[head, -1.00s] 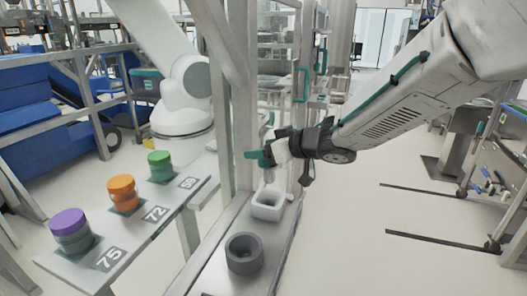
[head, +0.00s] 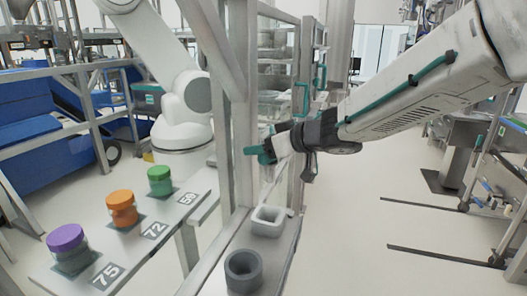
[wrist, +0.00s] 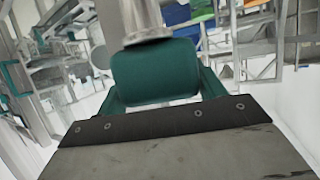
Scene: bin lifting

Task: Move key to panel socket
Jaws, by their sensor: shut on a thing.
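My gripper (head: 262,156) is in the middle of the head view, raised above the bench and pointing left. In the wrist view, its teal fingers (wrist: 158,98) stand on both sides of a teal block with a grey metal shaft, which I take to be the key (wrist: 155,72). The gripper is shut on it. In the head view the key is small and hard to tell from the teal fingers. Below the gripper, a white square holder (head: 257,227) and a dark grey round socket (head: 243,283) stand on the bench. I cannot tell which, if either, is the panel socket.
A left-hand shelf (head: 128,254) carries jars with purple (head: 66,238), orange (head: 121,199) and green (head: 159,174) lids, beside number labels. A metal frame post (head: 239,120) rises close to the left of my gripper.

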